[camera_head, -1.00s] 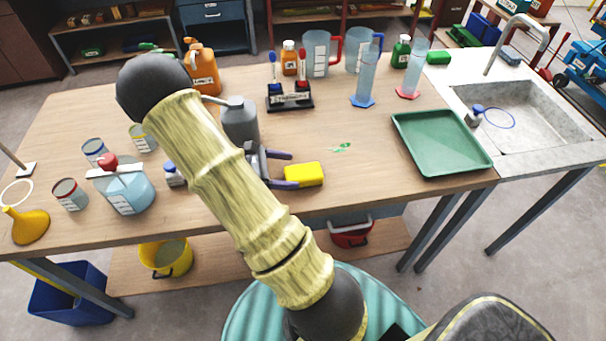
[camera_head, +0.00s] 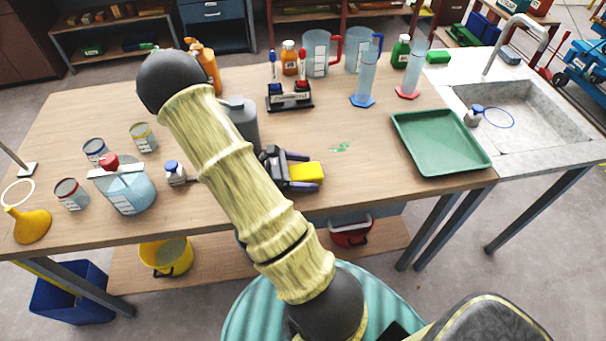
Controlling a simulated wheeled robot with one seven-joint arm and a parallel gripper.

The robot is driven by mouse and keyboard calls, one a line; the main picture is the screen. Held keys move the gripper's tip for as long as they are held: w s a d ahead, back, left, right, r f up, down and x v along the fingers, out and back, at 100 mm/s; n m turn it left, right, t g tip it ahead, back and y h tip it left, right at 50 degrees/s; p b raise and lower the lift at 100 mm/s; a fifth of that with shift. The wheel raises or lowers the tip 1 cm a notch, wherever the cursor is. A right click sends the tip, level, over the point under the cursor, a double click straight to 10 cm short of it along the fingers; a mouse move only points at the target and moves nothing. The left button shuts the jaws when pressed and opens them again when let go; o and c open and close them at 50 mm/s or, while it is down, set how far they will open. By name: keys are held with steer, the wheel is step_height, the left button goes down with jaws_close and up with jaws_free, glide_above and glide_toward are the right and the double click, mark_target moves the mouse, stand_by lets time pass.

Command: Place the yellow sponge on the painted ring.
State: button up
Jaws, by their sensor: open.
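The yellow sponge (camera_head: 308,172) lies on the wooden table near its front edge, right of my arm. My gripper (camera_head: 306,171) is open and low at the table. Its two dark fingers reach to the right, one on the far side and one on the near side of the sponge, and cover part of it. I cannot tell whether either finger touches it. A small green mark (camera_head: 340,148) on the tabletop is patchy, not clearly a ring.
A green tray (camera_head: 440,142) lies to the right, before the sink (camera_head: 515,115). A marker holder (camera_head: 289,97) and blue and red cylinders (camera_head: 366,80) stand behind. A grey bottle (camera_head: 243,120) is close behind my arm. The table between sponge and tray is clear.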

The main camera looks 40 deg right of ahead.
mark_target(303, 171)
steer(key=c, duration=1.1)
step_height(303, 171, up, 10)
stand_by(0.5)
